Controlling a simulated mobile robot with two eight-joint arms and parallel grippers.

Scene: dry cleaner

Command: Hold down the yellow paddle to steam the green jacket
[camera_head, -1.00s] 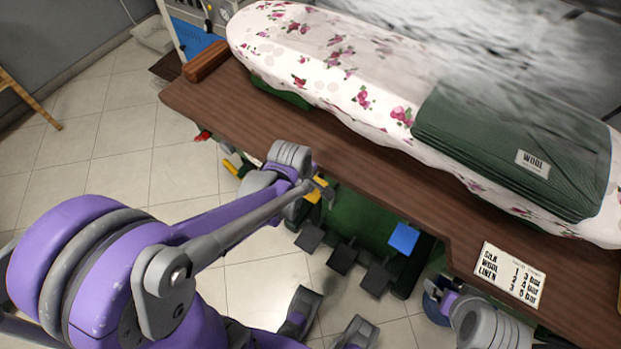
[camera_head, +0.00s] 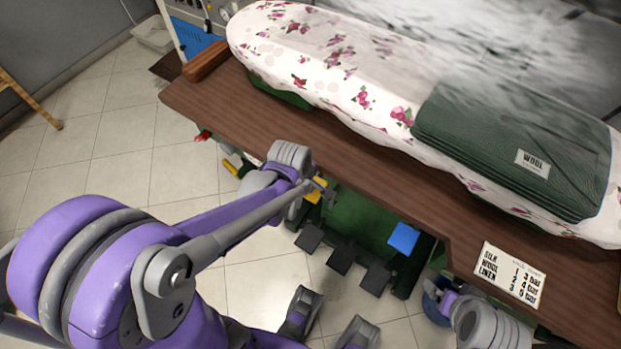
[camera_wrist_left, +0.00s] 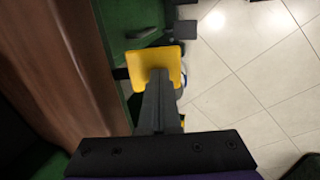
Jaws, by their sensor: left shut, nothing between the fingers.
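The yellow paddle (camera_head: 314,190) shows partly behind my left wrist under the table edge. In the left wrist view the yellow paddle (camera_wrist_left: 150,66) is plain. My left gripper (camera_wrist_left: 159,74) is shut and empty, its fingertips over the paddle and appearing to touch it; whether the paddle is pressed down I cannot tell. The folded green jacket (camera_head: 480,135), with a white WOOL label, lies on the flowered ironing board (camera_head: 300,55). Grey-white steam drifts above the board and jacket.
A blue paddle (camera_head: 403,238) and several dark pedals (camera_head: 341,259) sit under the brown table (camera_head: 400,175). A card (camera_head: 510,275) lists silk 1 3 bar, wool 2 4 bar, linen 3 5 bar.

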